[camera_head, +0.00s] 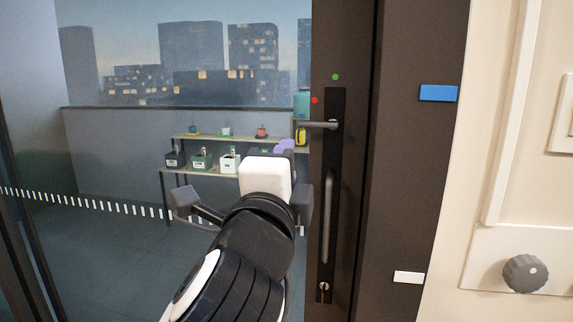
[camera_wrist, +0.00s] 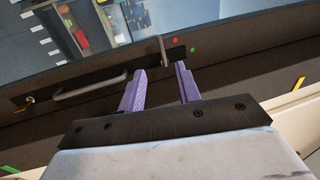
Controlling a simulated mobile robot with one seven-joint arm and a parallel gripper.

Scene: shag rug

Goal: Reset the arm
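My gripper (camera_head: 284,146) is in front of the glass door, with its purple fingers just left of and below the lever handle (camera_head: 320,124) in the head view. In the wrist view my gripper (camera_wrist: 160,69) has its two purple fingers spread apart with nothing between them. The lever handle (camera_wrist: 163,50) shows beyond the fingertips there, near the gap. I see no contact with it. My white wrist and dark arm hide part of the door glass.
The dark door frame (camera_head: 345,60) carries a vertical pull bar (camera_head: 327,215) and a keyhole below it. Behind the glass stands a shelf (camera_head: 200,173) with potted plants. To the right is a cream wall with a grey knob (camera_head: 525,273).

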